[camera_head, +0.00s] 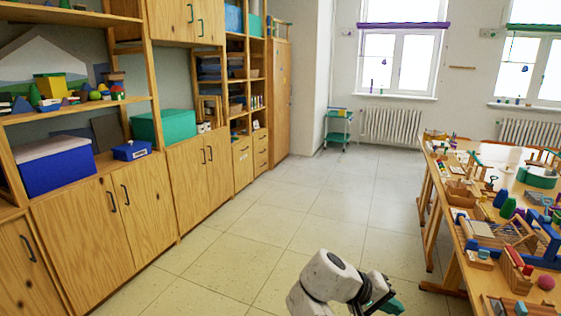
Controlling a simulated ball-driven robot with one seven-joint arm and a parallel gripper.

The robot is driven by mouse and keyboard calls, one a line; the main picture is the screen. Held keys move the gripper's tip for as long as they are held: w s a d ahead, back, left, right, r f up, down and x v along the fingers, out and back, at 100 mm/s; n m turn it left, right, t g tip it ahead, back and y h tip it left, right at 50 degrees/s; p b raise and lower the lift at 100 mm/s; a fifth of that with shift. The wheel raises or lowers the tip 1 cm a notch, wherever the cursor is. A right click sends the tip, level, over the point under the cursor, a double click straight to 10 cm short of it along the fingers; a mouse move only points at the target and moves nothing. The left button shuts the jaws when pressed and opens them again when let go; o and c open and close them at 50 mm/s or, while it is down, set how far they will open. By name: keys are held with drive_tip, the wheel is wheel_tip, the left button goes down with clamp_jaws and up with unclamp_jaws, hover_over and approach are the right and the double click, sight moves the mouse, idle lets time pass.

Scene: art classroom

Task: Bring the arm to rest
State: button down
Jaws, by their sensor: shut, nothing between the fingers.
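My arm (328,277) shows at the bottom middle of the head view, a white link with a dark wrist part. My gripper (390,304) is at its end, at the bottom edge, with dark and teal parts. It is shut with nothing held. It hangs over open floor, left of the table and apart from it. The fingertips are small and partly cut off by the frame edge.
A long wooden table (451,277) crowded with toys stands on the right. Wooden cabinets (83,238) and shelves line the left wall. A teal trolley (338,130) stands at the back by a radiator (390,126). The tiled floor (300,215) between is clear.

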drive_tip(key=s+d+f+g+y, duration=0.15)
drive_tip(key=s+f+y, duration=0.45)
drive_tip(key=s+f, duration=1.25)
drive_tip(key=s+r+y, duration=0.1)
drive_tip(key=s+y, duration=0.1)
drive_tip(key=s, duration=0.9)
drive_tip(key=s+d+r+m+t+y, duration=0.1)
drive_tip(key=s+r+y, duration=0.1)
drive_tip(key=s, duration=0.9)
drive_tip(key=shift+r+y, duration=0.15)
drive_tip(key=shift+y, duration=0.15)
